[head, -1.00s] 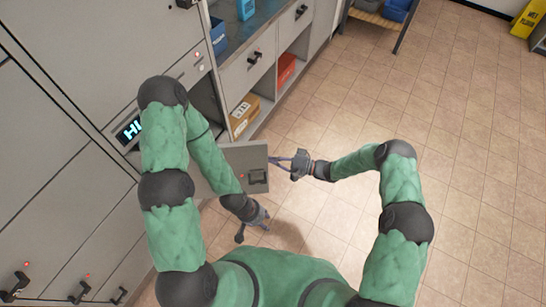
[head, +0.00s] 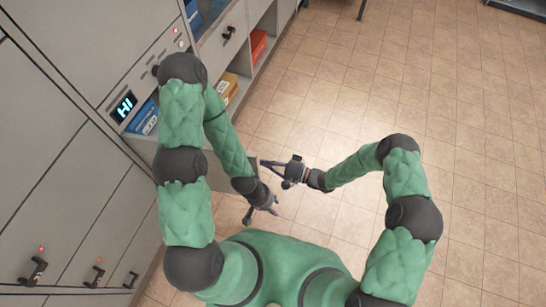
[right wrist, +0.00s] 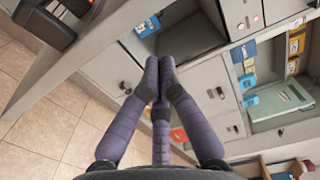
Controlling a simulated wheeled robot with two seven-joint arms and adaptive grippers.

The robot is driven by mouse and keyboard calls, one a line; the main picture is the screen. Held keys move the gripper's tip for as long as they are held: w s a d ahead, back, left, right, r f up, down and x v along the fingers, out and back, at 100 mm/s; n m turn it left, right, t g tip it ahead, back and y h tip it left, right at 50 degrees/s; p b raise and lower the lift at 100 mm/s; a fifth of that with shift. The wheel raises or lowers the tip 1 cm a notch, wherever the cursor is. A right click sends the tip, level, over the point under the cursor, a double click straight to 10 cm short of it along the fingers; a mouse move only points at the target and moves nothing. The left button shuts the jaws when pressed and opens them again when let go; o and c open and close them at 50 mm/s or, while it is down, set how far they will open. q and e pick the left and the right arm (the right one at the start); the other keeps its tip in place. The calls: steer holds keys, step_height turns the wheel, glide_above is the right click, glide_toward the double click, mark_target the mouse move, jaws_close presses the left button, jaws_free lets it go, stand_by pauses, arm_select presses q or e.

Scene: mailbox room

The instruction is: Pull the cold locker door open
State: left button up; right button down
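A grey locker door (head: 218,178) stands swung out from the grey locker wall beside the lit "HI" display (head: 124,106), partly hidden behind my left arm. In the right wrist view the door (right wrist: 75,62) fills the upper left, with its black handle (right wrist: 45,24). My right gripper (head: 264,162) is at the door's free edge in the head view. In the right wrist view its fingertips (right wrist: 159,62) meet with nothing between them, to the right of the door. My left gripper (head: 261,214) hangs below the door's free end, fingers apart and empty.
The open compartment holds a blue box (head: 144,118). Shelves beyond hold a yellow-brown box (head: 228,88) and a red box (head: 258,45). Shut doors with black handles (head: 38,268) line the lower left. The tiled floor (head: 480,150) at right is clear.

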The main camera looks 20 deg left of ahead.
steer(key=shift+s, duration=0.2)
steer(key=d, duration=1.2)
steer(key=shift+s, duration=0.3)
